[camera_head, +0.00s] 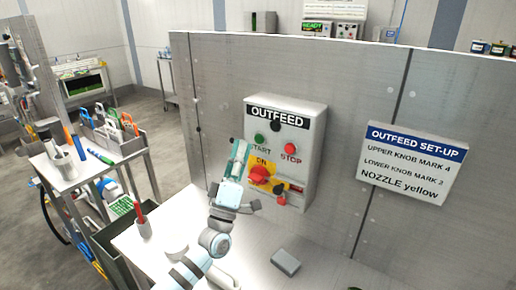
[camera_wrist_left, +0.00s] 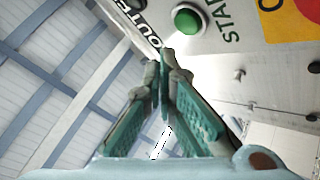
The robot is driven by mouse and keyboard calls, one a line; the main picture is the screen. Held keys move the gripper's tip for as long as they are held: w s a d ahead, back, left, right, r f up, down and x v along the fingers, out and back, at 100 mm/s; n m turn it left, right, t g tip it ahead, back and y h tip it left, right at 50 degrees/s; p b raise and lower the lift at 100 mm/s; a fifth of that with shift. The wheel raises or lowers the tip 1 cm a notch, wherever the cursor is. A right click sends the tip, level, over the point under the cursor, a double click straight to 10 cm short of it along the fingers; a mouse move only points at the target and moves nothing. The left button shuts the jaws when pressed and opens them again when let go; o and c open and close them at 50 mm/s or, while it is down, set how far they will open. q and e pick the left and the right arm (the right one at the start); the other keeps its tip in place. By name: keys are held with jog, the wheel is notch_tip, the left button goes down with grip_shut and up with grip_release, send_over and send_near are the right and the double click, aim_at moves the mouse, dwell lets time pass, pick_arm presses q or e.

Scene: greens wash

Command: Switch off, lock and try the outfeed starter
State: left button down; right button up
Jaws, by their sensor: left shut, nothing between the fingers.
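The outfeed starter (camera_head: 311,140) is a grey box on the upright metal panel. It has a green START button (camera_head: 260,139), a red STOP button (camera_head: 290,149) and a red rotary switch (camera_head: 259,175) on a yellow plate marked ON. Small red and dark parts (camera_head: 280,199) sit at its lower right; I cannot tell whether one is a lock. My left gripper (camera_head: 240,146) is shut and empty, at the box's left side near START. In the left wrist view the green button (camera_wrist_left: 187,20) and part of the yellow plate (camera_wrist_left: 290,18) show beyond the fingertips. My right gripper is out of view.
A set-up sign (camera_head: 415,160) is on the panel to the right. A grey block (camera_head: 285,262) lies on the pale worktop below. A cup with a red item (camera_head: 143,226) stands at the left. A side table holds a tool caddy (camera_head: 118,138).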

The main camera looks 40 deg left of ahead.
aim_at(259, 139)
pick_arm(q)
jog(key=shift+w+b, duration=0.35)
jog(key=shift+w, duration=0.6)
dwell(0.7)
jog(key=shift+w+b, duration=0.3)
jog(key=shift+w, duration=0.1)
